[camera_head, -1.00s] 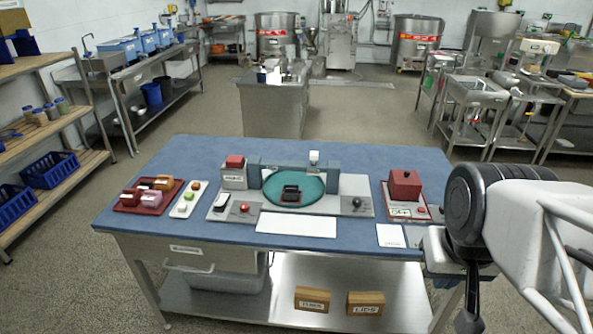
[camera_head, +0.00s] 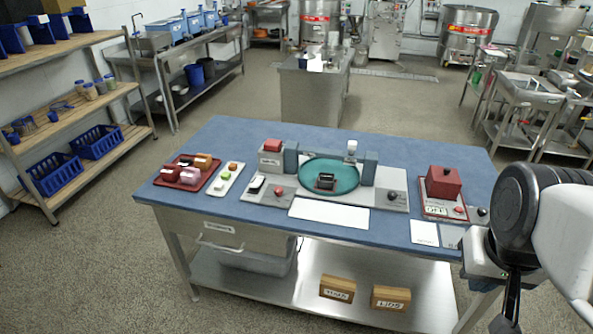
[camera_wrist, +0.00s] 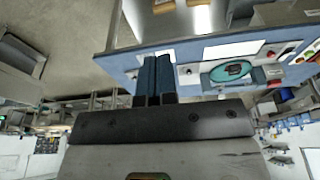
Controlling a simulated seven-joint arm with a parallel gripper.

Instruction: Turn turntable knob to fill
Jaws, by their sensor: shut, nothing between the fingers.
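The teal turntable (camera_head: 345,185) sits on a grey machine panel on the blue table, with a small dark holder (camera_head: 326,181) on it. A black knob (camera_head: 391,196) is on the panel right of the turntable; a red knob (camera_head: 279,191) is on the left. Any fill marking is too small to read. In the wrist view, the turntable (camera_wrist: 217,75) shows beyond my gripper (camera_wrist: 155,62). Its two blue fingers are together and empty, apart from the knobs. In the head view my arm is at the right and the fingertips cannot be made out.
A red box with a button panel (camera_head: 443,209) stands at the table's right, close to my arm. A red tray (camera_head: 186,176) and a white tray (camera_head: 226,181) lie at the left. A white sheet (camera_head: 328,213) lies in front of the panel. Wooden blocks are on the lower shelf.

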